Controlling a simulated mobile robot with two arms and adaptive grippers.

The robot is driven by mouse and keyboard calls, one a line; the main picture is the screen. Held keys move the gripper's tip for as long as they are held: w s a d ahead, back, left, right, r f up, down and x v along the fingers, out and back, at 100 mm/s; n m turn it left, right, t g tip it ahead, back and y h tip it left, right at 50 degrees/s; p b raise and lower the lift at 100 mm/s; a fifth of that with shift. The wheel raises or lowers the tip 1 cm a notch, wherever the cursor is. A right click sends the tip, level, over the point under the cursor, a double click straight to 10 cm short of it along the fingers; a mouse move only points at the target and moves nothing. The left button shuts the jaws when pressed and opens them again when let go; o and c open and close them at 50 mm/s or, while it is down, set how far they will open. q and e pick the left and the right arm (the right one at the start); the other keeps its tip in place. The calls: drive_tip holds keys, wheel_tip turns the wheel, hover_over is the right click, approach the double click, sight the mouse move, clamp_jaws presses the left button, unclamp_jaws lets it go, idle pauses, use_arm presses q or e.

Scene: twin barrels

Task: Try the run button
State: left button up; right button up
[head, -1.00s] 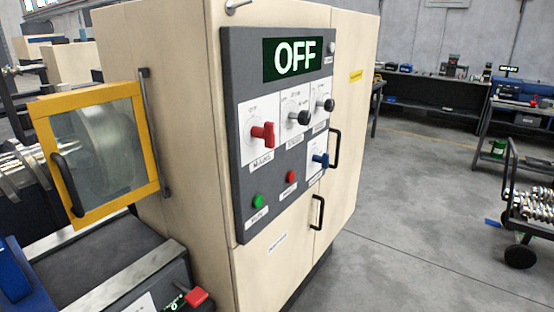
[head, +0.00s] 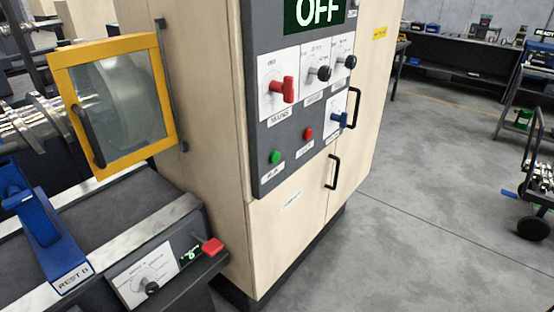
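In the head view, the green button (head: 275,157) sits low on the grey control panel (head: 262,130), above a small white label that is too blurred to read surely. A red button (head: 308,134) is to its right. A red rotary handle (head: 283,90) labelled MAINS is above the green button. Two black knobs (head: 322,73) and a blue handle (head: 339,120) are to the right. The display (head: 315,10) at the panel's top reads OFF and is cut by the frame edge. Neither of my grippers is in view.
The panel is on a beige cabinet (head: 285,235) with black door handles. A yellow-framed guard (head: 112,105) and a machine bed with a blue rest (head: 42,225) stand at left. A cart (head: 540,185) is at far right. Grey floor (head: 430,200) is open between.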

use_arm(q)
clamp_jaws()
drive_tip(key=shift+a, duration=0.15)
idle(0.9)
